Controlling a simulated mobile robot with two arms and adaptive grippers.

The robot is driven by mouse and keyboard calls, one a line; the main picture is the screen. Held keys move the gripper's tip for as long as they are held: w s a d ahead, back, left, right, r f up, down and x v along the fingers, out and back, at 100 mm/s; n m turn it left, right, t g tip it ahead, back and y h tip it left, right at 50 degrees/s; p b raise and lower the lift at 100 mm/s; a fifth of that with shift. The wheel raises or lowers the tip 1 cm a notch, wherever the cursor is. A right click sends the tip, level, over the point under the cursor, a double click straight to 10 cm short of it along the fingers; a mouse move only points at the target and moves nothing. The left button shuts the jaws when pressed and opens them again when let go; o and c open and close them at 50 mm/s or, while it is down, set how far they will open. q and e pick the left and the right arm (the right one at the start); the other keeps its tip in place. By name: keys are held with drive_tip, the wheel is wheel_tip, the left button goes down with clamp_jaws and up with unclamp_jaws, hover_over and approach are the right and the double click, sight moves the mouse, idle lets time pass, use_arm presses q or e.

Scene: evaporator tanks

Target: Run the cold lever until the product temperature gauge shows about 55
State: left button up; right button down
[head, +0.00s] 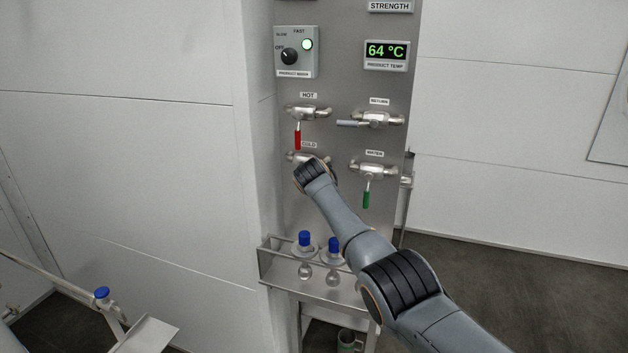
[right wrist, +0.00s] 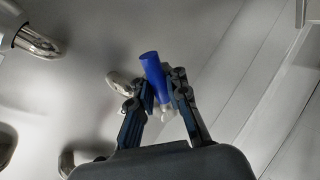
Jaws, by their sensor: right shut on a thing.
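The product temperature gauge (head: 386,52) reads 64 °C in green digits. The cold valve (head: 296,157) sits below the hot valve, and my right wrist covers most of it and its lever in the head view. In the right wrist view the blue cold lever (right wrist: 151,65) runs between the two fingers of my right gripper (right wrist: 162,90), which is shut on it. Its blue end sticks out past the fingers. My left gripper is in neither view.
The red hot lever (head: 298,139) hangs down just above my wrist. The return lever (head: 349,124) points left and the green water lever (head: 366,199) hangs down. The mixer knob (head: 290,56) is at upper left.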

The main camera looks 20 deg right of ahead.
drive_tip(key=shift+f, duration=0.25)
drive_tip(key=c, duration=1.4)
unclamp_jaws()
drive_tip(key=shift+s+a+r, duration=0.1)
drive_tip(key=shift+s, duration=0.05)
drive_tip(key=shift+o, duration=0.4)
drive_tip(key=shift+s+r, duration=0.15)
drive_tip(key=shift+r, duration=0.1)
drive_tip(key=v, duration=1.2)
idle(4.0)
